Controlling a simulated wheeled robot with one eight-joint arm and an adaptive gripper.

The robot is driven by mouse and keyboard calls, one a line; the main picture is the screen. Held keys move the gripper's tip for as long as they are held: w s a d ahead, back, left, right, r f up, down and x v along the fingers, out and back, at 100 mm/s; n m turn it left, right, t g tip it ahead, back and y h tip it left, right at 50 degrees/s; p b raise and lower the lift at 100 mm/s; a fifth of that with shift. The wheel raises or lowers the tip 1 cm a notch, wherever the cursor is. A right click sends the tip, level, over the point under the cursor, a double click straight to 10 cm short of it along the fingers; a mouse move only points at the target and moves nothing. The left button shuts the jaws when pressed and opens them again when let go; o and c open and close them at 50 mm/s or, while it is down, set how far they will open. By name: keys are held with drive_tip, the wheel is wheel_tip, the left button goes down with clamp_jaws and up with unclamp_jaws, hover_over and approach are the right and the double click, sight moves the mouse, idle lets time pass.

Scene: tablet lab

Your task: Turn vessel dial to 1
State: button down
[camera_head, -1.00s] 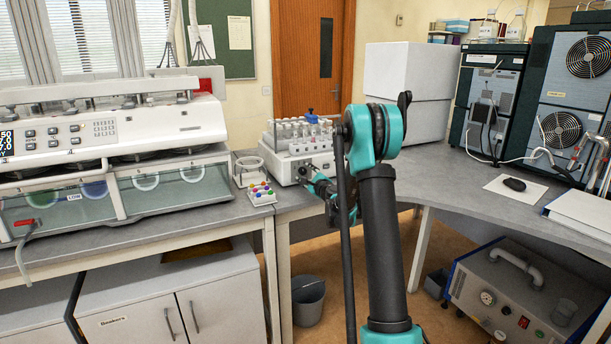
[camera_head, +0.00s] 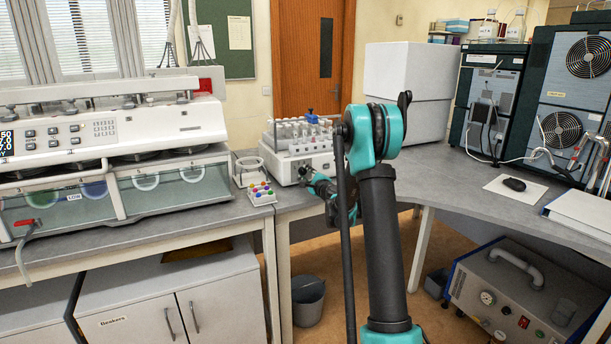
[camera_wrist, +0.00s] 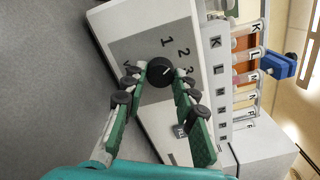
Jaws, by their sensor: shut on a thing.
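The vessel dial (camera_wrist: 158,73) is a round black knob on the grey panel of a white device (camera_wrist: 112,14). The digits 1, 2 and 3 are printed around it. A pale mark on the knob points to the right in the wrist view, roughly toward the 3. My gripper (camera_wrist: 160,80) is shut on the dial, with one green-and-black finger on each side. In the head view the device (camera_head: 318,164) stands on the bench with a rack of vessels on top. My arm partly hides it there, and the dial cannot be made out.
A small white tray with coloured caps (camera_head: 261,192) and a white ring holder (camera_head: 247,170) stand left of the device. A large bath unit (camera_head: 120,130) fills the left bench. The right bench (camera_head: 450,180) has free room.

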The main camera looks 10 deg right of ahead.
drive_tip(key=n, duration=0.5)
drive_tip(key=shift+n, duration=0.4)
idle(0.4)
drive_tip(key=c, duration=1.2)
unclamp_jaws()
drive_tip(key=shift+s, duration=0.1)
drive_tip(key=v, duration=1.2)
